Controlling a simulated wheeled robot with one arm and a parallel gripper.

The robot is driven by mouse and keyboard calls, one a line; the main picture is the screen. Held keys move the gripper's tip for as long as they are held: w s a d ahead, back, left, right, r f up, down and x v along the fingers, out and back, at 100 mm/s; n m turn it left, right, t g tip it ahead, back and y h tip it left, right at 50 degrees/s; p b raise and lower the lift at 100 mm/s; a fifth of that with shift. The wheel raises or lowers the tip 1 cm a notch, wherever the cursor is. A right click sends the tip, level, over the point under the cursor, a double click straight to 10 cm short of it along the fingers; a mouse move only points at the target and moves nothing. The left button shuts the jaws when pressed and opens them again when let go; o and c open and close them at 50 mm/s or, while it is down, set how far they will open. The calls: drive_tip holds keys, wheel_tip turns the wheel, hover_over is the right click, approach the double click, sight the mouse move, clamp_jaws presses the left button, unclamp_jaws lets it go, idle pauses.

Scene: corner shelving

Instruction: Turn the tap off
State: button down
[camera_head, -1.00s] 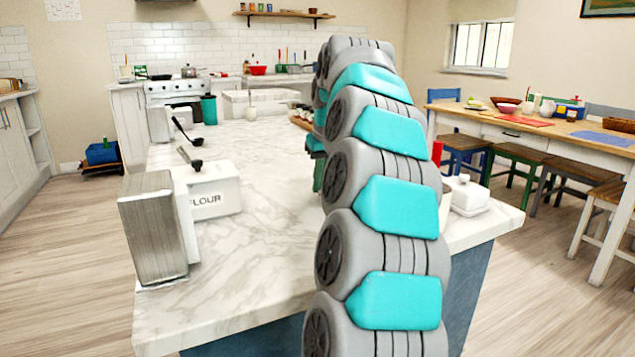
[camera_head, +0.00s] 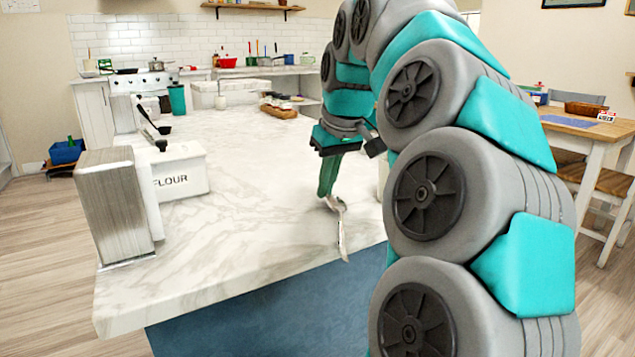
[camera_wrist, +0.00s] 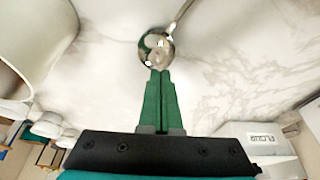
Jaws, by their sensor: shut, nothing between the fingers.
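The tap's lever position is unclear, and no water is visible.
The marble worktop (camera_head: 255,215) is clear left of my gripper. A wooden table (camera_head: 575,145) is at the right. My arm hides the worktop's right side.

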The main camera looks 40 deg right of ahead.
idle(0.4)
drive_tip(key=w, duration=0.2)
drive_tip(key=w+d+p, duration=0.1)
drive_tip(key=w, duration=0.1)
drive_tip(key=shift+r, duration=0.35)
drive_tip(key=p+v, duration=0.2)
drive_tip(key=v, duration=0.7)
drive_tip(key=shift+s, duration=0.3)
drive_tip(key=shift+s+r, duration=0.1)
